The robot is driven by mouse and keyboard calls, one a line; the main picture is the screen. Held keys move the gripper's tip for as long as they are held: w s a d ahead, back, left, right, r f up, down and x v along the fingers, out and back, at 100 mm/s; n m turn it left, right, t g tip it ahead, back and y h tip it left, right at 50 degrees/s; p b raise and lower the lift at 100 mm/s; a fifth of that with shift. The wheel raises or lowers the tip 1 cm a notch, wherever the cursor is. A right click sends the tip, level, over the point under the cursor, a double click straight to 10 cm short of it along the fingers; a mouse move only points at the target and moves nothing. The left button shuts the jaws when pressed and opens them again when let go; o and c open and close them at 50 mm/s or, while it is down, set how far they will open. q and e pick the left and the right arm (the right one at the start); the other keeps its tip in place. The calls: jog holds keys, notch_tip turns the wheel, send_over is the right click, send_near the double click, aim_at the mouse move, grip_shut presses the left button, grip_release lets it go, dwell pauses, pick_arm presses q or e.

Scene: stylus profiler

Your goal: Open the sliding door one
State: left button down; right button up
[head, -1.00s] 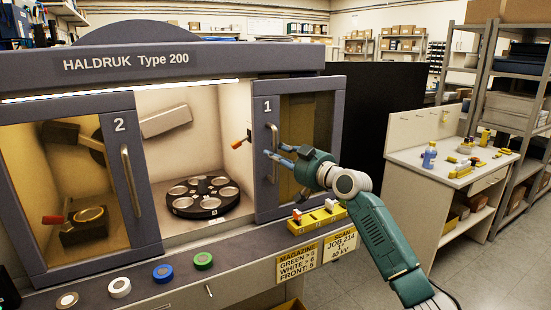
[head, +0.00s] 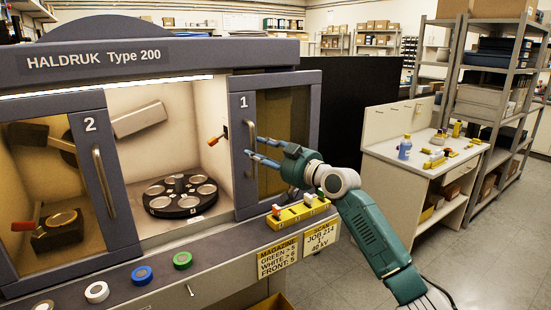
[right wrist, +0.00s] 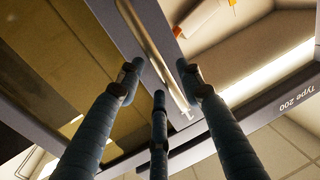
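Sliding door one (head: 241,190) is a grey-framed door with a tinted pane, marked "1", at the right of the Haldruk cabinet's front. Its upright metal bar handle (head: 246,128) is on its left part. My right gripper (head: 256,150) is at the handle, its blue fingers reaching it from the right. In the right wrist view, the handle (right wrist: 145,35) runs between the spread fingers (right wrist: 160,80). The fingers look open around it, and I cannot tell whether any touches it. My left gripper is not in view.
Door two (head: 88,125) stands at the left. Between the doors the chamber is open, with a black sample carousel (head: 172,206) inside. Coloured rings, such as a blue one (head: 142,275), and a yellow rack (head: 285,220) sit on the front ledge. A white bench (head: 385,145) stands at right.

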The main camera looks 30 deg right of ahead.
jog(key=v, duration=0.9)
jog(key=shift+d, duration=0.1)
